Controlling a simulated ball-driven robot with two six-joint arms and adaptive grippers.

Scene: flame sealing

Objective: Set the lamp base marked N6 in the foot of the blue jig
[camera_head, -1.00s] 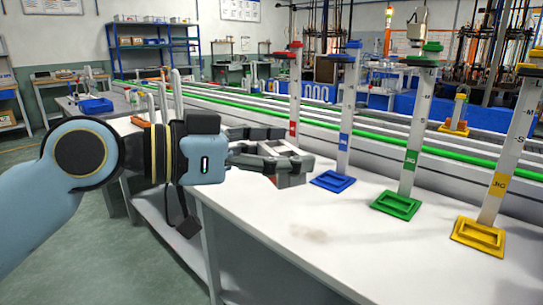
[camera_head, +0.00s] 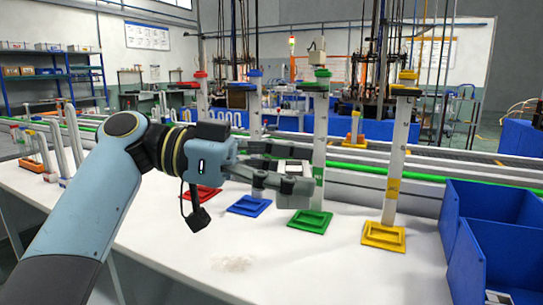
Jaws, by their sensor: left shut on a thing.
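The blue jig stands on the white bench, with a flat blue foot (camera_head: 249,206), a pale upright post (camera_head: 255,112) and a blue top. My left gripper (camera_head: 291,168) comes in from the left, its fingers in front of the green jig (camera_head: 310,221) and to the right of the blue jig's post. It is shut on a small pale thing, likely a lamp base (camera_head: 291,167), held above the bench. Fingers hide much of it, and no N6 mark can be read. The blue foot looks empty from here. My right gripper is out of view.
A red jig (camera_head: 202,193) stands left of the blue one and a yellow jig (camera_head: 384,236) right of the green one. Blue bins (camera_head: 494,262) fill the right end. A rack of pale tubes (camera_head: 62,150) is at the left.

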